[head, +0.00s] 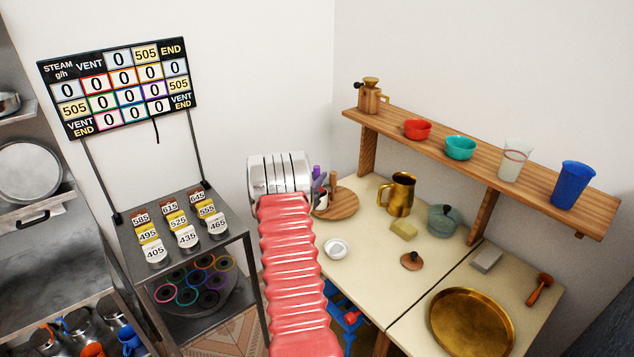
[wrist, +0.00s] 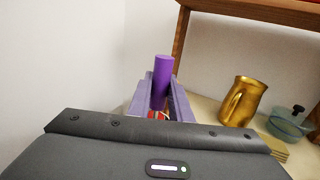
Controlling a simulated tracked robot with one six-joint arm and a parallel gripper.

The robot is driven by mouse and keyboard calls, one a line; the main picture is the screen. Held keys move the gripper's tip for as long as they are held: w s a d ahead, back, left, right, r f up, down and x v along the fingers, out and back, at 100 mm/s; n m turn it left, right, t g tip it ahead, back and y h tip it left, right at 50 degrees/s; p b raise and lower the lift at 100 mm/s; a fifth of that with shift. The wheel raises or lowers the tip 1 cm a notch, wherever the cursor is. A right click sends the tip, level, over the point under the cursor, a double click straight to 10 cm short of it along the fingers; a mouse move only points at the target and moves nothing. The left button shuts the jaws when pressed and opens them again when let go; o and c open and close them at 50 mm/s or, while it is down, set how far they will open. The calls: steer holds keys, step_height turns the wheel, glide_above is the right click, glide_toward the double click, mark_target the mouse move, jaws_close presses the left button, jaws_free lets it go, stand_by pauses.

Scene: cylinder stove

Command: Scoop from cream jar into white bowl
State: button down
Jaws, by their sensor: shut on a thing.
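My gripper (wrist: 162,98) is shut on a purple cylinder (wrist: 161,70), perhaps a handle, which stands up between its fingers in the wrist view. The lower end of the cylinder is hidden. In the head view its purple top (head: 316,171) shows just right of my arm, by a round wooden board (head: 342,206). A small white round dish (head: 336,248), likely the white bowl, sits on the cream counter in front of the board, apart from my gripper. I cannot make out a cream jar for sure.
A gold pitcher (head: 398,194), a yellow block (head: 403,230) and a teal lidded pot (head: 444,220) stand right of the board. A wooden shelf (head: 483,170) with cups and bowls hangs above. A large gold tray (head: 470,322) lies front right. The counter around the white dish is clear.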

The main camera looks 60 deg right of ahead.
mark_target(317, 166)
steer(key=shift+r, duration=2.25)
steer(key=shift+w+a+r, duration=0.15)
steer(key=shift+w+r, duration=0.1)
steer(key=shift+r, duration=0.3)
steer(key=s+a+f, duration=0.3)
steer(key=s+a, duration=0.8)
steer(key=a, duration=0.5)
steer(key=shift+s, duration=0.1)
